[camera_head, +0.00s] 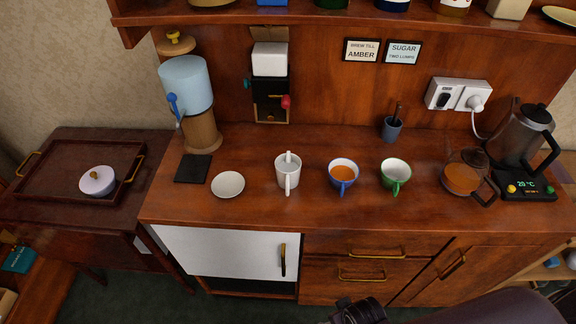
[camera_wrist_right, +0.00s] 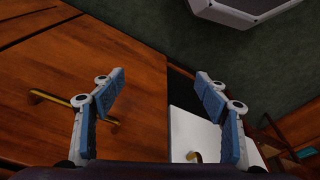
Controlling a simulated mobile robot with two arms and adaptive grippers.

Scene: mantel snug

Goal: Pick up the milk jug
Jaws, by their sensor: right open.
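A white jug-like vessel (camera_head: 282,178), which looks like the milk jug, stands upright on the wooden counter (camera_head: 260,208) in the head view. Its handle faces the front edge, and something white shows inside its mouth. My right gripper (camera_wrist_right: 158,92) is open and empty in the right wrist view, with its blue-padded fingers spread wide. It is low in front of the cabinet, well away from the vessel. Part of my right arm shows at the bottom of the head view. The vessel is not in the wrist view. My left gripper is in neither view.
A white saucer (camera_head: 228,185) lies left of the vessel. A blue cup (camera_head: 343,186) of orange-brown drink and a green-rimmed cup (camera_head: 395,184) stand to its right. Further right are a glass pot (camera_head: 462,177) and a kettle (camera_head: 520,135). A shelf (camera_head: 350,22) overhangs the back.

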